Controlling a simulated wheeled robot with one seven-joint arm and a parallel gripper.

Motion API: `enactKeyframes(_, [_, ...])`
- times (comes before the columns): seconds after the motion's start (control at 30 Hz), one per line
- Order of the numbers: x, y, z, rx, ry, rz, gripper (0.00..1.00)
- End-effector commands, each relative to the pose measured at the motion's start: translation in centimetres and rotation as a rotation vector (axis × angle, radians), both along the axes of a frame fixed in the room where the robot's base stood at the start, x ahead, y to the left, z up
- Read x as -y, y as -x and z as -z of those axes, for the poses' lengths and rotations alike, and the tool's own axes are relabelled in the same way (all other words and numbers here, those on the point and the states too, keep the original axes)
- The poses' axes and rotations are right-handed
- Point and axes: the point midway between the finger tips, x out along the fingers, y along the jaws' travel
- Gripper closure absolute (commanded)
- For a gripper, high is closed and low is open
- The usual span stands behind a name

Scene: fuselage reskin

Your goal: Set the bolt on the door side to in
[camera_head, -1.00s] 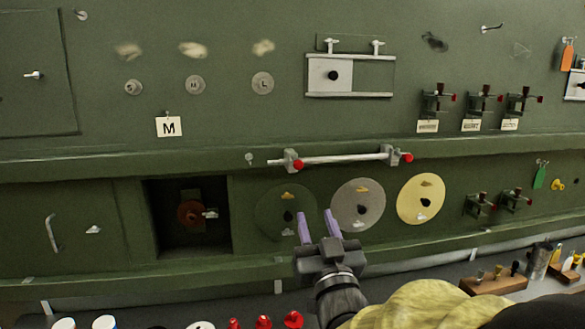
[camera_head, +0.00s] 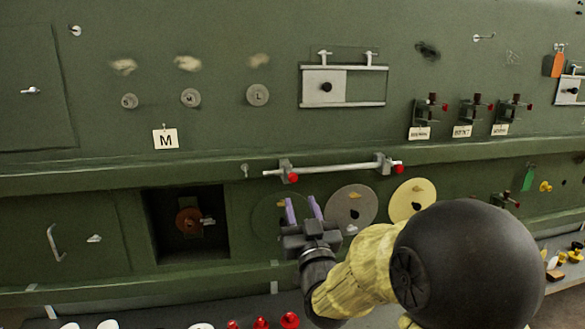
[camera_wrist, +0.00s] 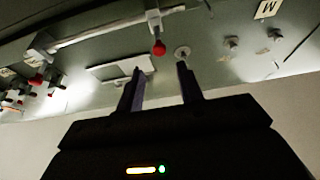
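A pale rod (camera_head: 335,168) runs along the green ledge between two grey brackets. A red-knobbed bolt (camera_head: 293,178) is at its left bracket (camera_head: 285,168), and another red knob (camera_head: 398,169) is at its right bracket. I cannot tell which is the door-side bolt, or whether either is in. My gripper (camera_head: 303,208) is open and empty, its purple fingers apart, below the left bracket in the head view. In the wrist view, which looks turned over, a red knob (camera_wrist: 158,48) shows beyond and between the open fingers (camera_wrist: 160,85). The fingers appear clear of it.
Round discs (camera_head: 351,208) sit on the panel just below the rod. A dark recess (camera_head: 160,225) and a handled door (camera_head: 105,215) are to the left. Clamps with red knobs (camera_head: 466,110) stand upper right. Red items (camera_head: 290,320) lie on the bench below.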

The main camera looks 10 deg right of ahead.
Motion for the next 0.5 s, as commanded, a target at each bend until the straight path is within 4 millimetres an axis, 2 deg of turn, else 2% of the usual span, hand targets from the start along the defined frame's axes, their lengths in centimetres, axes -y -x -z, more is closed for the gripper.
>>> enactKeyframes(0.03, [0.1,-0.9,-0.7,-0.001,-0.001,0.001,0.63])
enactKeyframes(0.3, [0.0,-5.3,-2.6,-0.001,-0.001,0.000,0.63])
enactKeyframes(0.5, [0.0,-8.0,-3.6,0.000,-0.001,0.000,0.63])
